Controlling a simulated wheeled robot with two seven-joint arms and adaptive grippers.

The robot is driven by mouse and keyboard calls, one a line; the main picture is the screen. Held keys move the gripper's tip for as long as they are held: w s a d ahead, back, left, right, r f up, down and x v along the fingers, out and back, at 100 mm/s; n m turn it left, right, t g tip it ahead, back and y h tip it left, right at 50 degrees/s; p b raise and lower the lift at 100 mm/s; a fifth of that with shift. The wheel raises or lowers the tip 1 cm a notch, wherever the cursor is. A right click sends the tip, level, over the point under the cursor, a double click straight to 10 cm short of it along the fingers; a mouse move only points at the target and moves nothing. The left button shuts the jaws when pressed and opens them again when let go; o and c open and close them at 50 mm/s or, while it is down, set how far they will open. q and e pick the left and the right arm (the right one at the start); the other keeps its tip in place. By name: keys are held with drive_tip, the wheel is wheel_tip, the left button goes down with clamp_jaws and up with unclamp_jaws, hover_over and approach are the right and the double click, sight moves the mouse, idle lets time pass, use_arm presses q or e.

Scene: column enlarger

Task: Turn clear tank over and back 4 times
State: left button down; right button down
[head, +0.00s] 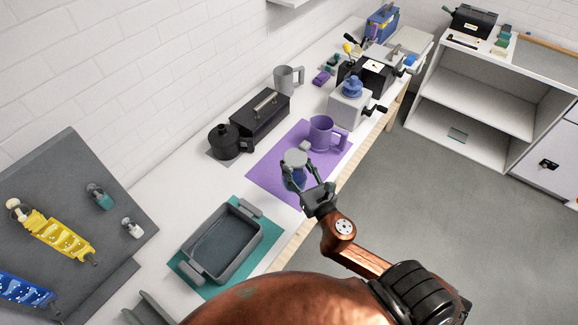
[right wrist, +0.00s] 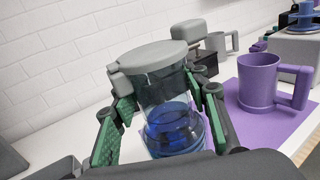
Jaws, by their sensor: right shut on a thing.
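The clear tank (head: 294,177) has a round grey lid and blue liquid inside; it also shows large in the right wrist view (right wrist: 168,112). It is upright, lid on top, with the liquid at its bottom. My right gripper (head: 299,172) is shut on the tank's sides, its green-padded fingers on either side in the right wrist view (right wrist: 160,98). The tank is over the purple mat (head: 268,176); I cannot tell whether its base touches it. My left gripper is not in view.
A purple mug (head: 322,134) stands on the mat close behind the tank. A grey tray (head: 222,243) sits on a teal mat to the left. A black box (head: 260,116) and a dark round pot (head: 225,140) stand near the wall. The floor to the right is clear.

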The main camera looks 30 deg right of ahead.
drive_tip(key=w+d+f+b, duration=0.3)
drive_tip(key=w+d+f, duration=0.1)
drive_tip(key=w+f, duration=0.6)
drive_tip(key=shift+w+d+f+b, duration=0.15)
drive_tip(key=shift+w+f+b, duration=0.2)
drive_tip(key=shift+f, duration=0.45)
drive_tip(key=c, duration=1.5)
unclamp_jaws()
drive_tip(key=shift+f, duration=0.2)
drive_tip(key=o, duration=0.4)
drive_tip(key=shift+r, duration=0.15)
drive_tip(key=shift+c, duration=0.2)
